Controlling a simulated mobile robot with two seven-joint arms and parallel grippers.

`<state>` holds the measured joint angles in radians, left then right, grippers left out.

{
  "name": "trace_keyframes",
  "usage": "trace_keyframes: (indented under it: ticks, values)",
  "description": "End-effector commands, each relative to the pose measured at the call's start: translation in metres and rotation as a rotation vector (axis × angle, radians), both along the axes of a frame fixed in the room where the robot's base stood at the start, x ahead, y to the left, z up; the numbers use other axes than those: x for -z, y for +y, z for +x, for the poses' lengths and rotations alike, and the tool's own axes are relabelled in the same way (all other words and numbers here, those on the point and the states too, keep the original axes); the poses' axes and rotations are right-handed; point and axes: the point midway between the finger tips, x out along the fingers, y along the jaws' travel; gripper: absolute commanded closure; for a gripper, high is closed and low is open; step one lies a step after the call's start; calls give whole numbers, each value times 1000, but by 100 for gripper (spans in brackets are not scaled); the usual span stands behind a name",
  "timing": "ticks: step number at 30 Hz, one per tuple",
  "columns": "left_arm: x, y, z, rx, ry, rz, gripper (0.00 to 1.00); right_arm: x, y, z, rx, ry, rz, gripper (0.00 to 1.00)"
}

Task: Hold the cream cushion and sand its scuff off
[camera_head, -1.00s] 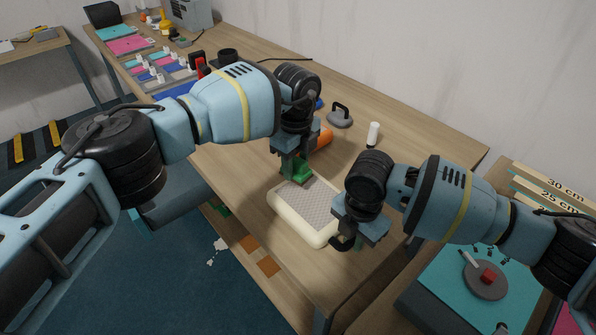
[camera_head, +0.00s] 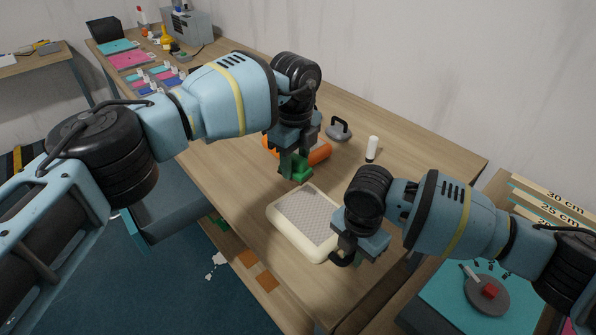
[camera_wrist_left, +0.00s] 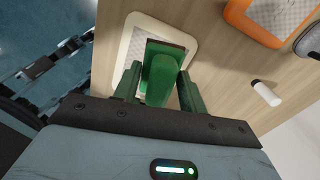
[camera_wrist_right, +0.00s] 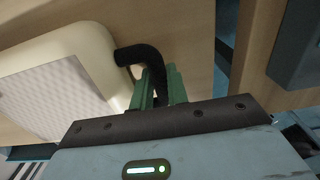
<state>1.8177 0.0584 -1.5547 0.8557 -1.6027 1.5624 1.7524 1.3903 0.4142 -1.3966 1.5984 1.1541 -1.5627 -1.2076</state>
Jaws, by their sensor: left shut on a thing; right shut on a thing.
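The cream cushion (camera_head: 277,223) lies on the table with a grey patterned panel on top; it also shows in the left wrist view (camera_wrist_left: 129,42) and the right wrist view (camera_wrist_right: 92,42). I cannot make out a scuff. My left gripper (camera_head: 292,172) is shut on a green sanding block (camera_head: 302,169), which is over or just behind the cushion's far edge; the block hides part of the panel in the left wrist view (camera_wrist_left: 160,75). My right gripper (camera_head: 350,254) is shut on a black curved tube (camera_wrist_right: 143,54) at the cushion's near right corner.
An orange-rimmed cushion (camera_head: 319,154) lies behind the left gripper. A teal mat with a grey disc (camera_head: 487,296) is at the right. Bare tabletop (camera_head: 425,165) lies at the back right.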

Motion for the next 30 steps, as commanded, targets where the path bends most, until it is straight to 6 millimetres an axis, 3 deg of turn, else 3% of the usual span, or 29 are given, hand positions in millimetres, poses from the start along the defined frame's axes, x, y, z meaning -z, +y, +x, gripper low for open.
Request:
trace_keyframes:
  ticks: [2, 3, 8, 20, 30]
  values:
    - [0, 0, 0, 0, -1, -1, 80, 0, 0, 0, 0, -1, 1, 100]
    - [0, 0, 0, 0, -1, -1, 80, 0, 0, 0, 0, -1, 1, 79]
    - [0, 0, 0, 0, -1, -1, 80, 0, 0, 0, 0, -1, 1, 59]
    - [0, 0, 0, 0, -1, -1, 80, -11, 0, 1, 0, -2, 1, 59]
    - [0, 0, 0, 0, -1, -1, 80, -75, 0, 1, -1, -4, 1, 59]
